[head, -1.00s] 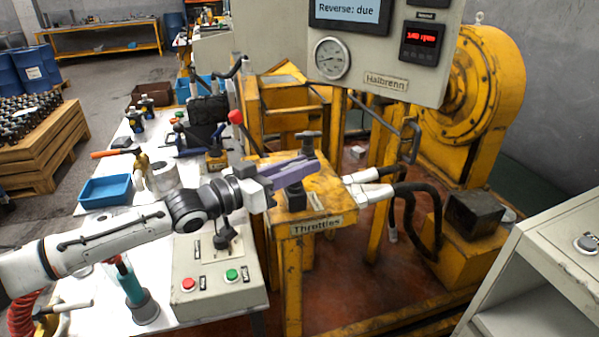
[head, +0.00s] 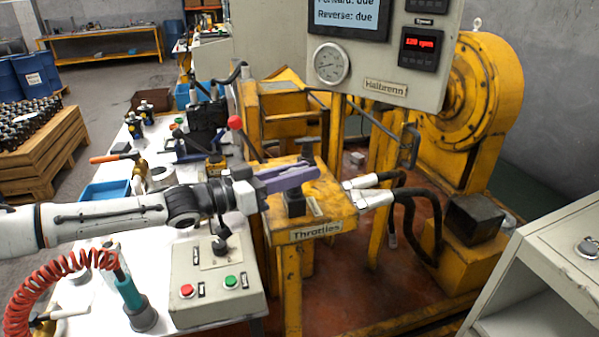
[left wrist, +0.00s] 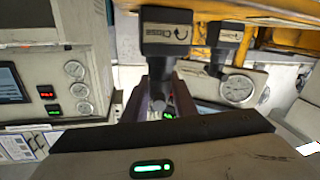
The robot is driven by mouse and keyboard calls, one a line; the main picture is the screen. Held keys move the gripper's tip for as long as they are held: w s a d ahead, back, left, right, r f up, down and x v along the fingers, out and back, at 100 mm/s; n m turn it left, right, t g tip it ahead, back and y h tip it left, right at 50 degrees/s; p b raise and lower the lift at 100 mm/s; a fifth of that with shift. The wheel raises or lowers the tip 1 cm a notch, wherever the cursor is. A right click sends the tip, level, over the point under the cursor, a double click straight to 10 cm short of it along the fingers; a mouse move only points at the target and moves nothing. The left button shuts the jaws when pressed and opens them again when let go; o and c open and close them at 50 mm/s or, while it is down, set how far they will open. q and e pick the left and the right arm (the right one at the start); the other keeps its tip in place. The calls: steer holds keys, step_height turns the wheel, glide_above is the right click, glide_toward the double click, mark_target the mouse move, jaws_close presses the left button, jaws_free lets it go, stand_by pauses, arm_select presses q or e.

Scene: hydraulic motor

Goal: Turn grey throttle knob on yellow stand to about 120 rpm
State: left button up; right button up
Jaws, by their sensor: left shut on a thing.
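The yellow stand (head: 318,213) has a "Throttles" label on its front edge. My left gripper (head: 312,172), with purple fingers, is shut on the near throttle knob, which the fingers mostly hide. The dark base of that throttle (head: 295,203) shows below them. The fingers also show in the left wrist view (left wrist: 160,100), under a dark block marked "Close" (left wrist: 166,38). A second throttle (head: 307,148) stands behind on the stand, apart from the gripper. The red speed display (head: 422,42) appears to read 120 rpm. My right gripper is not in view.
A grey control box (head: 212,290) with red and green buttons stands left of the stand. Black hoses with pale fittings (head: 375,198) lie to its right. A pale cabinet (head: 560,235) is at the right.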

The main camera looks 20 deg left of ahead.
arm_select(q)
steer(key=shift+a+r, duration=0.1)
steer(key=shift+r, duration=0.05)
steer(key=o, duration=0.9)
steer(key=shift+w, duration=0.1)
steer(key=shift+o, duration=0.2)
steer(key=v, duration=1)
steer(key=shift+s, duration=0.2)
